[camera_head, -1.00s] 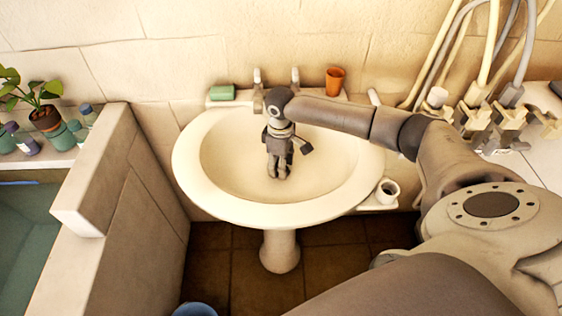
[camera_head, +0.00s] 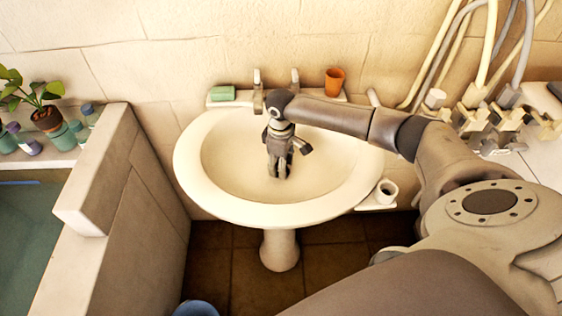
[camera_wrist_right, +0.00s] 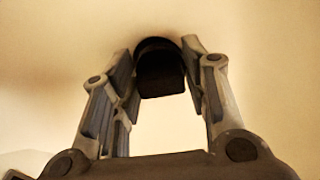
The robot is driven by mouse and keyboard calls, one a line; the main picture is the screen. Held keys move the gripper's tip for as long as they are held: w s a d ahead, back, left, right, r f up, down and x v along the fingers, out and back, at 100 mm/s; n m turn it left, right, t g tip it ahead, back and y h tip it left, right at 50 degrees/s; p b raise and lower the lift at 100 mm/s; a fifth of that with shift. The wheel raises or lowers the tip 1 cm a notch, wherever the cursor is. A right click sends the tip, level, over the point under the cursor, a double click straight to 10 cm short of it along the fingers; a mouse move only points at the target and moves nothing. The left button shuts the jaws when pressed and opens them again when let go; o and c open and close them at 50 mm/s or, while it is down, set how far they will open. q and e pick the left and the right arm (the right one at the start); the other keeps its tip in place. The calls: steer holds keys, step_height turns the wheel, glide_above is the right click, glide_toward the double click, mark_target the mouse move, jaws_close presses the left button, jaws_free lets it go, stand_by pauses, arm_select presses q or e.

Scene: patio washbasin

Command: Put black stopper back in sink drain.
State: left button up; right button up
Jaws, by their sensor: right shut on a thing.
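The white sink (camera_head: 225,165) stands on a pedestal against the wall. My right gripper (camera_head: 279,174) points down into the basin, its fingertips close to the basin floor. In the right wrist view my right gripper (camera_wrist_right: 160,60) is shut on the black stopper (camera_wrist_right: 161,78), a dark round-topped piece held between the fingertips. In the head view the stopper cannot be made out, and the drain is hidden in both views. I cannot tell whether the stopper touches the basin. My left gripper is not in view.
Two taps (camera_head: 258,85) stand at the sink's back edge, with a green soap bar (camera_head: 222,93) to the left and an orange cup (camera_head: 334,82) to the right. A tub wall (camera_head: 120,180) is at left. Hoses and valves (camera_head: 490,115) are at right.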

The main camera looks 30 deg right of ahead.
steer(key=shift+f, duration=0.65)
stand_by(0.3)
steer(key=o, duration=0.7)
steer(key=shift+r, duration=0.1)
step_height(320, 180, up, 11)
steer(key=p, duration=1.2)
